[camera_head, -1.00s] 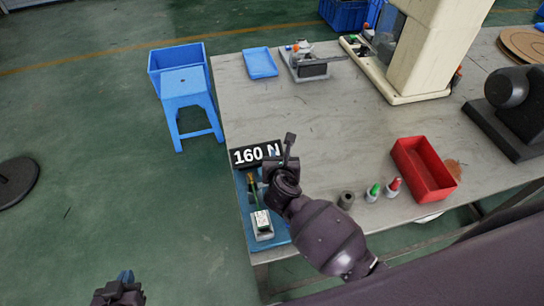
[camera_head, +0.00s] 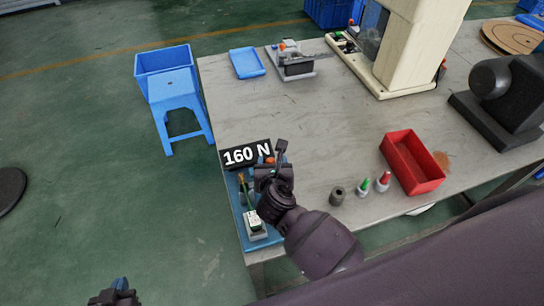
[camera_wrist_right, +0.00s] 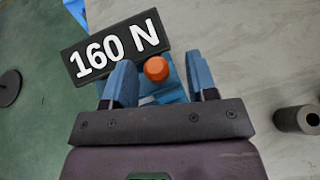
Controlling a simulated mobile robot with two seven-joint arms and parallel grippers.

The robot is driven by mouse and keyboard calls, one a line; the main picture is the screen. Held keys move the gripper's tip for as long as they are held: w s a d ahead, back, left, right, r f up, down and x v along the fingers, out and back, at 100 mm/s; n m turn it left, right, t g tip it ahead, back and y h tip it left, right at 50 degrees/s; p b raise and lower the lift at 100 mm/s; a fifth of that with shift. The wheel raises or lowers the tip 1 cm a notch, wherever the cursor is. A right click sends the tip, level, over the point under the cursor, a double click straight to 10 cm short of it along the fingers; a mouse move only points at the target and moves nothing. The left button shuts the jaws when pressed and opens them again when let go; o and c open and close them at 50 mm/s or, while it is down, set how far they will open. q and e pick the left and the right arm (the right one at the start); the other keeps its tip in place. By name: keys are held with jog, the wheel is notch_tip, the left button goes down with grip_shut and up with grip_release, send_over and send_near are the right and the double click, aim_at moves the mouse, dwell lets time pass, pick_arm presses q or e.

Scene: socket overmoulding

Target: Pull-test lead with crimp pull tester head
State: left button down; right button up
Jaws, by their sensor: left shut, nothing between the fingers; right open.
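The pull tester is at the left front corner of the table, with a black display (camera_head: 246,154) reading 160 N, a blue base (camera_head: 262,239) and a pale block (camera_head: 255,225) with a green top. A thin dark and yellowish piece (camera_head: 242,183) stands behind the block; I cannot tell if it is the lead. My right gripper (camera_head: 274,160) is over the tester's right side. In the right wrist view its blue fingers (camera_wrist_right: 160,88) are open, with an orange knob (camera_wrist_right: 156,69) just beyond and between them. My left gripper (camera_head: 120,285) is shut and empty, low over the floor.
A dark grey cylinder (camera_head: 337,196), a green-topped pot (camera_head: 363,187), a red-topped pot (camera_head: 383,181) and a red bin (camera_head: 413,162) stand right of my right arm. A blue tray (camera_head: 246,63) and a small fixture (camera_head: 292,62) are at the back. The table's middle is clear.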

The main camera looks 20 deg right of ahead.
jog(key=v, duration=0.7)
dwell(0.5)
